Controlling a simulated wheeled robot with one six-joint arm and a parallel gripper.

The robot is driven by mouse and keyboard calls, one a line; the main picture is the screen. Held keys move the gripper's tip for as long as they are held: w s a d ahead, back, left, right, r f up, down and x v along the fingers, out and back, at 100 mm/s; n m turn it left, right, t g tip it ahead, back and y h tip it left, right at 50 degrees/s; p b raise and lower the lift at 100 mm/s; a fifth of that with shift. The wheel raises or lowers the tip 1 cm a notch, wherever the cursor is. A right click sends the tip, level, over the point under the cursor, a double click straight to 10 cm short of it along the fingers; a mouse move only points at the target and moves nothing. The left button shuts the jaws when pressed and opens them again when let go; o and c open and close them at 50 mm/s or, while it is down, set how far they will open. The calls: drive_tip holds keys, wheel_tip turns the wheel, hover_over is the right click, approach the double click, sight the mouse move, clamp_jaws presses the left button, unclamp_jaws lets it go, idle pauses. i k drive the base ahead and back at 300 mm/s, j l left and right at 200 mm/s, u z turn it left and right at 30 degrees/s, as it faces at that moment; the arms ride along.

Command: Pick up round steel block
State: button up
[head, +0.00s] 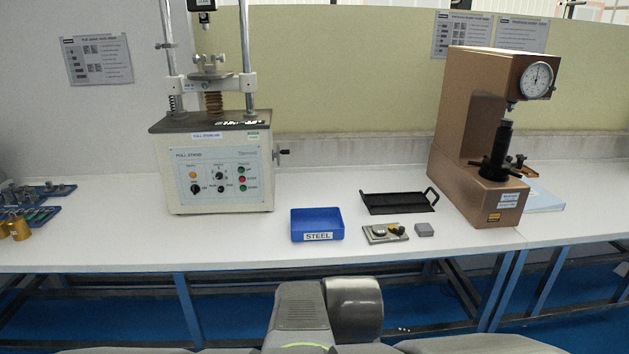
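A small round steel-grey block (380,231) lies on a flat grey-beige plate (372,241) near the front edge of the white table. A small brass-yellow and dark piece (396,229) lies on the same plate, just right of the round block. A blue bin labelled STEEL (317,223) stands left of the plate and looks empty. My gripper is not in view; only part of my arm shows at the bottom middle.
A black handled tray (399,202) lies behind the plate. A brown hardness tester (476,140) with a dial stands right, and a pull-test stand (215,165) stands left. Blue trays of parts (38,213) lie far left. Table between them and the pull stand is clear.

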sight(379, 230)
drive_tip(key=i, duration=1.5)
drive_tip(key=l+z, duration=0.05)
drive_tip(key=l, duration=0.05)
